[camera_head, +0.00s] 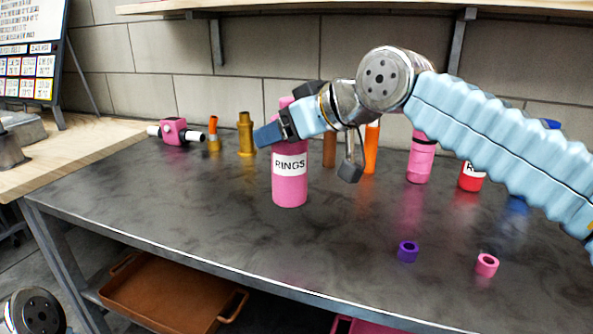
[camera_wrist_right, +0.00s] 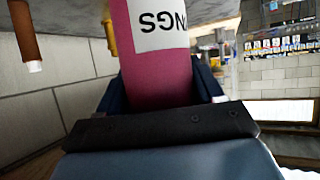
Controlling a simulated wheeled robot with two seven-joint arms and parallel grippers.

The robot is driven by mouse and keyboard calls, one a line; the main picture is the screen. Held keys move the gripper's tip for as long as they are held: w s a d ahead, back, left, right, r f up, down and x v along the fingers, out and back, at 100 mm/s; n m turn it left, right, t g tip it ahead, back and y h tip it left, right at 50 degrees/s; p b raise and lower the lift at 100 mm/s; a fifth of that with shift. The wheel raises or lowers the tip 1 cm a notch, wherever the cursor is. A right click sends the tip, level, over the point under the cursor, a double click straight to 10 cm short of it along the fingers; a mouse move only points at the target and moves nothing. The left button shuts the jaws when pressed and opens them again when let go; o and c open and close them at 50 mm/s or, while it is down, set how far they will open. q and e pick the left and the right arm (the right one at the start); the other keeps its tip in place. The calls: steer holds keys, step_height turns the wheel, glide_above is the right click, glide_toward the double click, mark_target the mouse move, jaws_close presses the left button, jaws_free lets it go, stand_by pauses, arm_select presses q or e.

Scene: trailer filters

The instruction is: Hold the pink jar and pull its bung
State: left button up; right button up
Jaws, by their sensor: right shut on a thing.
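The pink jar (camera_head: 290,187) stands upright on the dark table, with a white label reading RINGS. My right gripper (camera_head: 272,132) is shut on the jar's upper part, above the label. In the right wrist view the jar (camera_wrist_right: 155,75) appears upside down between the fingers. A small pink piece (camera_head: 286,102) shows above the gripper; I cannot tell whether it is the bung or the jar's top. The gripper hides the part between. My left gripper is not in view; only a joint of my left arm shows at the lower left.
Behind stand a brass piece (camera_head: 246,136), a pink block with a white-ended rod (camera_head: 174,131), another pink jar (camera_head: 420,160) and a red jar (camera_head: 471,177). A purple ring (camera_head: 408,251) and a pink ring (camera_head: 487,264) lie at the front right. The front left tabletop is clear.

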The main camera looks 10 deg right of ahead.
step_height(320, 180, down, 8)
steer(key=w+d, duration=0.2)
steer(key=shift+w+d+b, duration=0.35)
steer(key=shift+d, duration=0.05)
steer(key=shift+f, duration=0.15)
steer(key=shift+f, duration=0.15)
steer(key=o, duration=1.5)
